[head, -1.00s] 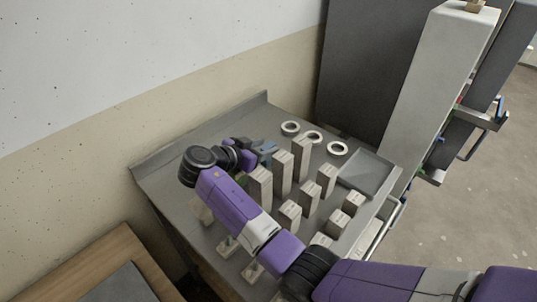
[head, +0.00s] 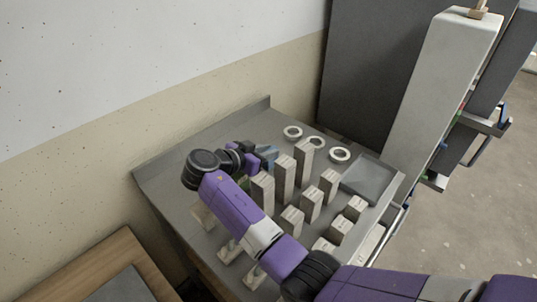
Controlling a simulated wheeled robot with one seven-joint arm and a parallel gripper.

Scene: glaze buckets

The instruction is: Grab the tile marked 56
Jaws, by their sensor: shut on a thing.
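Several pale grey upright blocks of differing heights, which look like the tiles, stand on the grey table. Among them are a tall one (head: 285,178), another tall one (head: 302,163) and a short one (head: 340,231). Their marks are too small to read, so I cannot tell which is 56. My gripper (head: 268,154), with blue-grey fingers, is at the far left side of the group, behind the tall blocks. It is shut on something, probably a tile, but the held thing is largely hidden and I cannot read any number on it.
Three white rings (head: 316,142) lie at the back of the table (head: 180,180). A shallow grey tray (head: 372,180) is at the right. My purple arm crosses the front and hides part of the left side. A wooden surface (head: 85,275) is at lower left; a wall rises behind.

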